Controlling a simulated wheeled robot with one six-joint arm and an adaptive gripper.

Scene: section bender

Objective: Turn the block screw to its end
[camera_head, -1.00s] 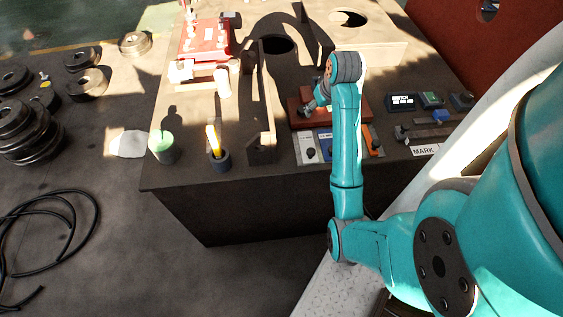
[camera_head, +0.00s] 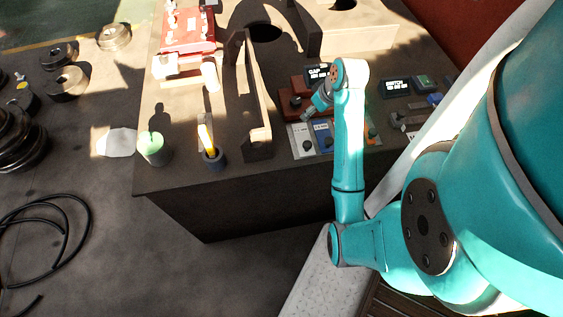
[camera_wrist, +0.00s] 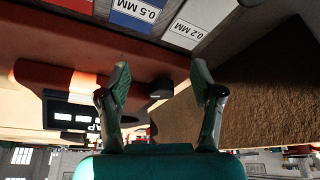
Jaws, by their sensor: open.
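A dark round knob (camera_wrist: 160,88), which looks like the block screw, sticks out from the side of a red-brown block (camera_wrist: 50,78) in the wrist view. My gripper (camera_wrist: 160,67) is open, with one finger on each side of the knob's line and visible gaps to both. I cannot tell how deep the knob sits between the fingers. In the head view, my gripper (camera_head: 308,114) is small and partly hidden by my wrist, close to the red-brown block (camera_head: 298,84). A black GAP display (camera_head: 317,72) stands at the block; it also shows inverted in the wrist view (camera_wrist: 72,115).
Gauge cards, one white (camera_head: 301,141) and one blue (camera_head: 323,137), lie at the bench front by the block. A SWITCH display (camera_head: 397,88) is to the right.

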